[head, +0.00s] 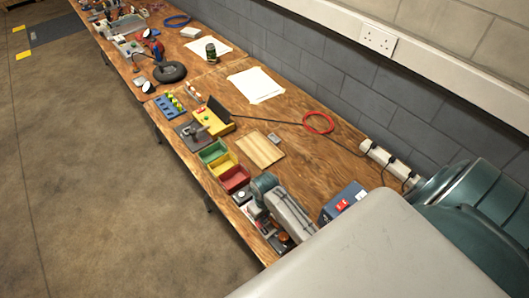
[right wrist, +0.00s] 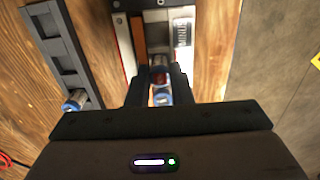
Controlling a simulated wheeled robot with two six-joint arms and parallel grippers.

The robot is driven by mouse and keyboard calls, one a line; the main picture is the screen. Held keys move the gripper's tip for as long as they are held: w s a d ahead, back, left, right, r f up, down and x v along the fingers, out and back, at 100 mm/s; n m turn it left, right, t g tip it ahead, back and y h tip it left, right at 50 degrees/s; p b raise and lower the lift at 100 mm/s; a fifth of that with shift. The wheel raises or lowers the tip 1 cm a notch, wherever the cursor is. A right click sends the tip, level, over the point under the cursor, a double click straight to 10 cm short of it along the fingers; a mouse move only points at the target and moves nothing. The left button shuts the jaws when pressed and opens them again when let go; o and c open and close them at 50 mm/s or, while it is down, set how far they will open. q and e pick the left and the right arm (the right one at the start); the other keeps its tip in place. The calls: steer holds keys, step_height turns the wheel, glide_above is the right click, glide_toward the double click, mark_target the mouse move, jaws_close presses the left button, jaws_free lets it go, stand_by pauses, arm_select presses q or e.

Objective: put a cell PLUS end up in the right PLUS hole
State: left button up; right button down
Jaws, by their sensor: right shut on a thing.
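My right gripper (right wrist: 160,88) is shut on a small cell (right wrist: 162,97), which shows a blue body and a pale end between the dark fingers. The fingers are over the near end of a narrow tray (right wrist: 124,38) with white, orange and grey strips. Red and dark parts show just beyond the cell; I cannot tell whether they touch it. PLUS marks and holes cannot be made out. Another blue cell (right wrist: 74,102) is at the near end of a dark grey rack (right wrist: 62,55). In the head view, my right arm covers most of this area. My left gripper is not in view.
Red (head: 235,178), yellow (head: 223,164) and green (head: 212,150) bins stand beside a wooden board (head: 260,150). A blue box with a red switch (head: 343,203) stands right of my arm. A red cable (head: 318,122) lies farther back. The bench edge drops to the floor at left.

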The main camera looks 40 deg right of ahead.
steer(key=shift+f, duration=0.2)
stand_by(0.6)
steer(key=c, duration=1.2)
jaws_free()
steer(key=shift+r, duration=3.5)
